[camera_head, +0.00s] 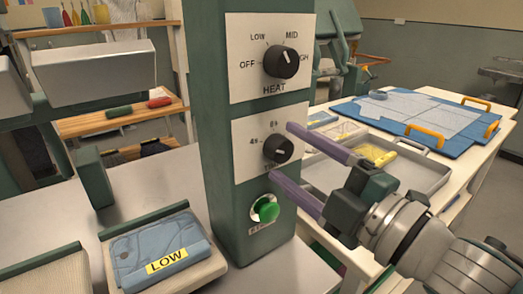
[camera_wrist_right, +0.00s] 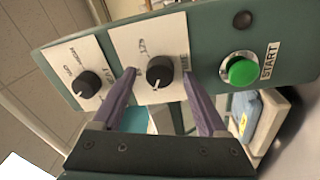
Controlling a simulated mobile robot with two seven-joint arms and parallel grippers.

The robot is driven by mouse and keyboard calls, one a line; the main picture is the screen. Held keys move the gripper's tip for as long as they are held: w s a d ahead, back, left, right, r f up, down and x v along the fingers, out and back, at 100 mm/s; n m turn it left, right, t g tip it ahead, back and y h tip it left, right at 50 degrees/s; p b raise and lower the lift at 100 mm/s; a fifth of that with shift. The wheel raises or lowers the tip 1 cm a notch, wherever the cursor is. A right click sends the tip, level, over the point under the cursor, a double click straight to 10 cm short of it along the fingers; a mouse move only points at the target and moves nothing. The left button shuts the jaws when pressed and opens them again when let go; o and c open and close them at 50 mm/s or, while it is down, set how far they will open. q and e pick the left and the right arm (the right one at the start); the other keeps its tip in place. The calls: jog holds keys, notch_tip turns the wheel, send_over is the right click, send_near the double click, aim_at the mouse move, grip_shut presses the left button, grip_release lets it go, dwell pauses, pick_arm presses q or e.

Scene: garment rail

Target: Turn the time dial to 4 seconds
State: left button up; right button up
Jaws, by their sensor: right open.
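The time dial (camera_head: 277,149) is a black knob on the lower white plate of the green press column, with 4s printed at its left and 8s above. In the right wrist view the time dial (camera_wrist_right: 160,71) shows a white mark at its lower edge; in the head view its pointing is hard to read. My right gripper (camera_head: 281,151) is open, its purple fingers above and below the dial. In the wrist view the gripper (camera_wrist_right: 159,76) has one fingertip on each side of the knob; I cannot tell whether they touch it. My left gripper is out of view.
The heat dial (camera_head: 281,62) is above, and the green start button (camera_head: 265,209) is just below the lower finger. A folded blue garment marked LOW (camera_head: 161,250) lies at the lower left. A table with a tray (camera_head: 432,178) and blue mat (camera_head: 470,137) stands at the right.

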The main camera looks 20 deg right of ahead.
jog(key=v, duration=0.8)
jog(key=shift+s+b, duration=0.45)
jog(key=shift+d, duration=0.2)
